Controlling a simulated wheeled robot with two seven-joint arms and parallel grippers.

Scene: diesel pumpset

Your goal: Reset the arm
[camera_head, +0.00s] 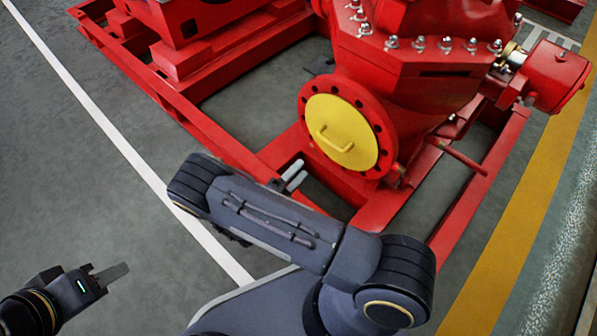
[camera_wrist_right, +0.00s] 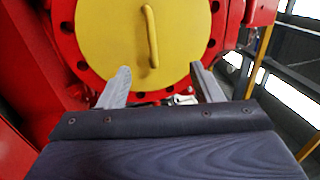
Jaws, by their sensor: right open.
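My right arm reaches up the middle of the head view, and its gripper (camera_head: 294,176) points at the pump flange. In the right wrist view the two grey fingers of this gripper (camera_wrist_right: 161,80) stand apart with nothing between them. Beyond them is a round yellow cover (camera_head: 341,118) with a yellow handle (camera_wrist_right: 151,36). The fingers look apart from the handle; the exact gap cannot be told. My left gripper (camera_head: 107,277) is low at the left of the head view, over the floor. I see its fingers edge-on, with nothing visibly held.
The red pump (camera_head: 415,75) stands on a red base frame (camera_head: 222,143), whose beams run close to my right gripper. A red cylindrical part (camera_head: 557,76) sticks out at the right. The grey floor (camera_head: 60,165) at the left is clear, with a white line.

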